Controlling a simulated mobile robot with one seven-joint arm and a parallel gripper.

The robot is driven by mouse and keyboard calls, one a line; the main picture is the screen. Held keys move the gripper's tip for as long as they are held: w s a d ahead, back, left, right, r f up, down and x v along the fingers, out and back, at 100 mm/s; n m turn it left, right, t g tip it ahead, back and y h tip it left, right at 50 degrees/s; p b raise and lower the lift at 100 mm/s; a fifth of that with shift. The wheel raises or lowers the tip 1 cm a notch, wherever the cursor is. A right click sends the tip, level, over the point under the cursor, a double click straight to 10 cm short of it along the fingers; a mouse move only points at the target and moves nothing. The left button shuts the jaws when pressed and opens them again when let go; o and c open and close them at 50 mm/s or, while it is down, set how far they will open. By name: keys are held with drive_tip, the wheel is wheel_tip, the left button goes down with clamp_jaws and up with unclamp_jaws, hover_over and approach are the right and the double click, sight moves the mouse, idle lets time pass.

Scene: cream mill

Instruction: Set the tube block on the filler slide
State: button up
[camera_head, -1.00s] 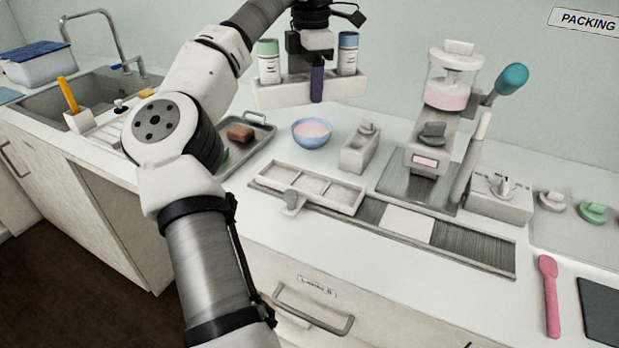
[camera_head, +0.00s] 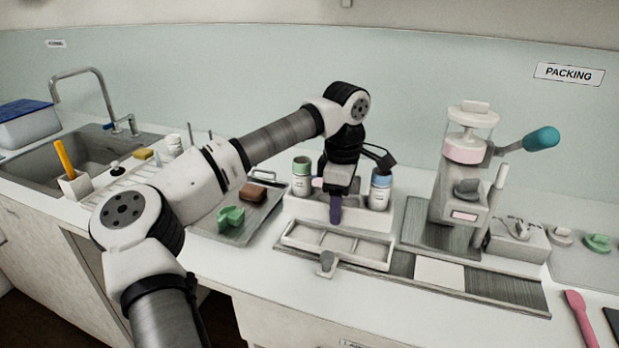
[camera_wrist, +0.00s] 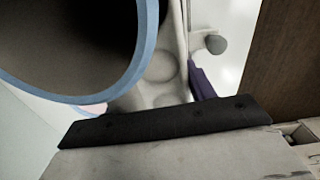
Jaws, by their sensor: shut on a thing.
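The tube block (camera_head: 313,209) is a pale block with a green-topped tube (camera_head: 302,177) at its left and a blue-topped tube (camera_head: 381,190) at its right. My gripper (camera_head: 337,196) is shut on its upright purple handle (camera_head: 335,211), between the tubes. The handle also shows in the wrist view (camera_wrist: 203,84), beside a large blue ring, dark inside. The filler slide has a pale tray (camera_head: 334,261) with open sections and a grey knob (camera_head: 326,262) in front, on a grey track (camera_head: 500,290). The block appears just behind the tray; I cannot tell whether they touch.
The filler press (camera_head: 462,190), with a teal-ended lever (camera_head: 541,139), stands right of the tray. A white plate (camera_head: 440,273) lies on the track. At left, a grey tray (camera_head: 228,232) holds a brown block (camera_head: 252,194) and a green piece (camera_head: 231,217).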

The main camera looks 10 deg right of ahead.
drive_tip(key=shift+s+f+m, duration=0.4)
drive_tip(key=shift+s+f, duration=0.05)
drive_tip(key=shift+s, duration=0.05)
drive_tip(key=shift+f+b, duration=1.3)
drive_tip(key=shift+f, duration=0.55)
drive_tip(key=shift+f+b, duration=0.5)
drive_tip(key=shift+f, duration=0.4)
idle(0.8)
drive_tip(key=o, duration=1.4)
drive_tip(key=shift+c, duration=0.2)
drive_tip(key=shift+f, duration=0.1)
drive_tip(key=shift+r+p, duration=2.15)
drive_tip(key=shift+r, duration=1)
